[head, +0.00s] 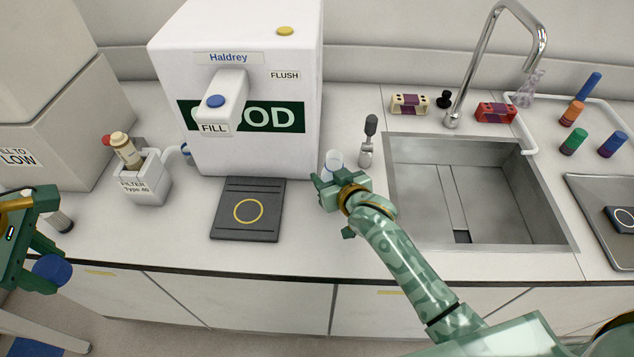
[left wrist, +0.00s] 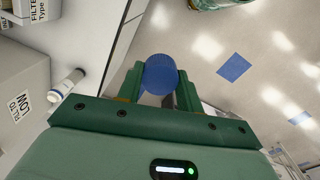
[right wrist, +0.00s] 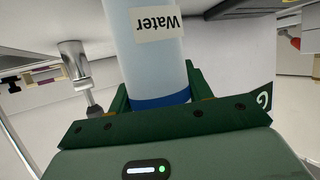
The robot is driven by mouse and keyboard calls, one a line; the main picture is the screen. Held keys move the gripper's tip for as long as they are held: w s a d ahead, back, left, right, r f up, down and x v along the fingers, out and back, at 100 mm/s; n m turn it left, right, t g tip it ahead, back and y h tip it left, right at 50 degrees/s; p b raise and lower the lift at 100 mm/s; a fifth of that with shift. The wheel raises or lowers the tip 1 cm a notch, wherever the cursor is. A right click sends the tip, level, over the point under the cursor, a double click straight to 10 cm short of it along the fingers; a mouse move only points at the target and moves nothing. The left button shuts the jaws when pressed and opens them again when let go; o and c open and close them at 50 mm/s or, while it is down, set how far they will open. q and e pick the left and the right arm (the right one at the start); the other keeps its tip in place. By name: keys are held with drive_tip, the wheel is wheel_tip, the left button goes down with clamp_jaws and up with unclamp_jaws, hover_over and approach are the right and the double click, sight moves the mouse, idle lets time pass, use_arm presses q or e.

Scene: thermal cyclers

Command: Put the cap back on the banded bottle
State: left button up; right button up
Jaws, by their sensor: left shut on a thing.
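My left gripper (left wrist: 160,92) is shut on a blue cap (left wrist: 160,74). In the head view, the cap (head: 52,268) is at the far left, in front of the counter's front edge. The banded bottle (head: 333,160) is pale and stands upright by the white dispenser, its upper end uncapped. In the right wrist view, which is upside down, the bottle (right wrist: 145,65) has a "Water" label and a blue band. My right gripper (right wrist: 160,97) has a finger on each side of the bottle near the band. I cannot tell whether it grips the bottle.
The dispenser (head: 250,150) stands behind a dark pad (head: 225,222) with a yellow ring. A grey-handled tool (head: 367,145) and the sink (head: 530,185) are right of the bottle. A filter box (head: 145,190) is at left. A white tube (head: 62,222) with a dark end lies near the left gripper.

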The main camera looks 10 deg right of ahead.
sight(333, 159)
drive_tip(key=shift+r, duration=0.1)
